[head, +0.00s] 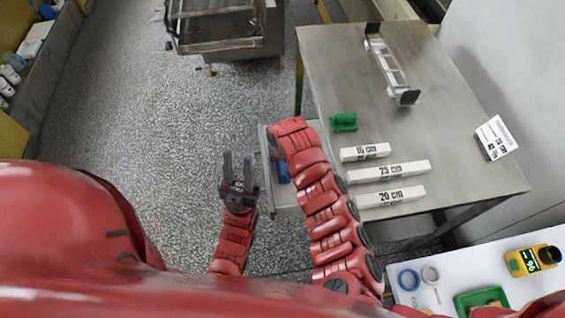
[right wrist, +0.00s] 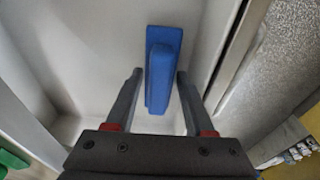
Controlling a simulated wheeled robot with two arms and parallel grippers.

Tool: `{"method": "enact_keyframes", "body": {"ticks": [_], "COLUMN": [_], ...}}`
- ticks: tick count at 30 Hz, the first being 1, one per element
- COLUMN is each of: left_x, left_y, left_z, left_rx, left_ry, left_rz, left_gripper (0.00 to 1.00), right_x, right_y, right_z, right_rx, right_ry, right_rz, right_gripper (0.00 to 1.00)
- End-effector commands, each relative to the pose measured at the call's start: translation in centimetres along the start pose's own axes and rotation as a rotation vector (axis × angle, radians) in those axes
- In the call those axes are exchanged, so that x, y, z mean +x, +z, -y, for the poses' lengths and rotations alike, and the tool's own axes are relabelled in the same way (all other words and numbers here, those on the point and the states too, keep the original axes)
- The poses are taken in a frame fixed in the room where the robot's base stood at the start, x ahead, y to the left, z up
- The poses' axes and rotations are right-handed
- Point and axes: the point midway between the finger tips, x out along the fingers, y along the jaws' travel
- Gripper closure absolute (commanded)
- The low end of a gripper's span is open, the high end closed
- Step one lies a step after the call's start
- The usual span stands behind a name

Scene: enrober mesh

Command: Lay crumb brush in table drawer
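The crumb brush is blue (right wrist: 160,75) and lies in the open table drawer (right wrist: 90,40) in the right wrist view. A small blue part of it (head: 283,172) shows beside my right arm in the head view. My right gripper (right wrist: 158,85) is open over the drawer, with a finger on each side of the brush and a gap visible at both sides. In the head view my right arm hides this gripper and much of the drawer (head: 288,199). My left gripper (head: 238,160) is open and empty above the floor, left of the drawer.
A white side table (head: 440,290) with a yellow device (head: 533,260) stands front right. Floor at left is clear.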

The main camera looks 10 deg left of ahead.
Motion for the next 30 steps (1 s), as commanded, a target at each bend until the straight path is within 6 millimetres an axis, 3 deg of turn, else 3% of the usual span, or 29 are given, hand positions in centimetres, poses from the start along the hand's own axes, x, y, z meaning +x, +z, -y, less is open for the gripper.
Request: {"method": "enact_keyframes", "body": {"ticks": [14, 20, 30], "left_x": [0.0, -0.5, -2.0], "left_y": [0.0, 0.1, 0.3], "left_z": [0.0, 0.0, -0.1], "left_rx": [0.000, 0.000, 0.000], "left_ry": [0.000, 0.000, 0.000], "left_rz": [0.000, 0.000, 0.000], "left_gripper": [0.64, 0.64, 0.64], "right_x": [-0.8, -3.1, -8.9], "right_y": [-0.2, -0.1, -0.2], "right_z": [-0.1, -0.1, -0.1], "right_rx": [0.002, -0.001, 0.002], "right_ry": [-0.002, 0.000, -0.002], "right_rz": [-0.003, -0.003, -0.003], "right_gripper": [0.41, 0.41, 0.41]}}
